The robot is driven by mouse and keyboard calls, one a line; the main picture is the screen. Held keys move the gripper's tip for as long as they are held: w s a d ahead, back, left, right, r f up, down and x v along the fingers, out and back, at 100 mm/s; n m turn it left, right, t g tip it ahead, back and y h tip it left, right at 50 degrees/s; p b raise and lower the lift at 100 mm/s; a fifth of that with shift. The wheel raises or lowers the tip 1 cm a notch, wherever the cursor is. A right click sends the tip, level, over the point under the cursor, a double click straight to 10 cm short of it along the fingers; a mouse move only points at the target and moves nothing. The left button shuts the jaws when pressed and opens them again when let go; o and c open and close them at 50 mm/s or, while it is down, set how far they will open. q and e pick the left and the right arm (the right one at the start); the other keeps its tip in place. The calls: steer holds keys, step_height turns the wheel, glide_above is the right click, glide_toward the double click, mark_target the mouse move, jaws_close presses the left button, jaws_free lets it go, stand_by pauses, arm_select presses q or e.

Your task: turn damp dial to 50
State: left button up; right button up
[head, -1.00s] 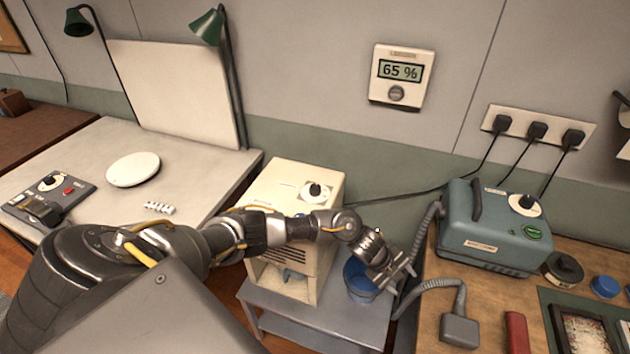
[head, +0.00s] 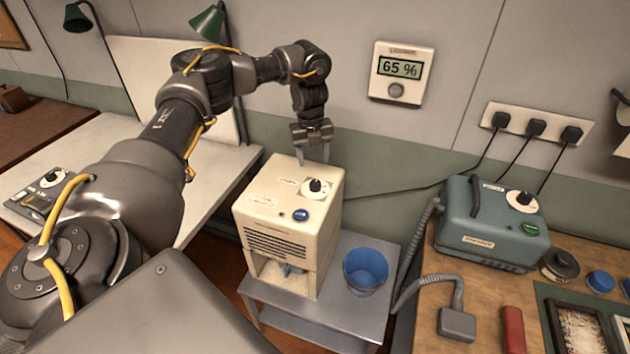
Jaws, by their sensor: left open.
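A cream box-shaped machine (head: 285,225) stands on a small grey table, with vents on its front and labels too small to read. On its top are a black knob on a white dial (head: 316,187) and a blue button (head: 300,215). My left gripper (head: 313,160) is open and empty, pointing down just above and behind the dial; I cannot tell whether it touches the machine. A wall display (head: 401,68) reads 65 %. My right gripper is not in view.
A blue bucket (head: 366,270) stands beside the machine on the grey table (head: 335,310). A teal machine (head: 490,225) with its own dial and a hose sits on the wooden bench at right. A lamp (head: 208,22) and pale board stand at left.

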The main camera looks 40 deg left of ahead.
mark_target(315, 184)
arm_select(q)
step_height(315, 184, down, 8)
steer(key=p, duration=0.2)
steer(key=shift+w+d+f+p, duration=0.1)
steer(key=shift+w+f+p, duration=0.05)
steer(key=shift+f+p, duration=0.15)
steer(key=shift+f, duration=0.75)
steer(key=shift+c, duration=0.3)
steer(key=c, duration=0.9)
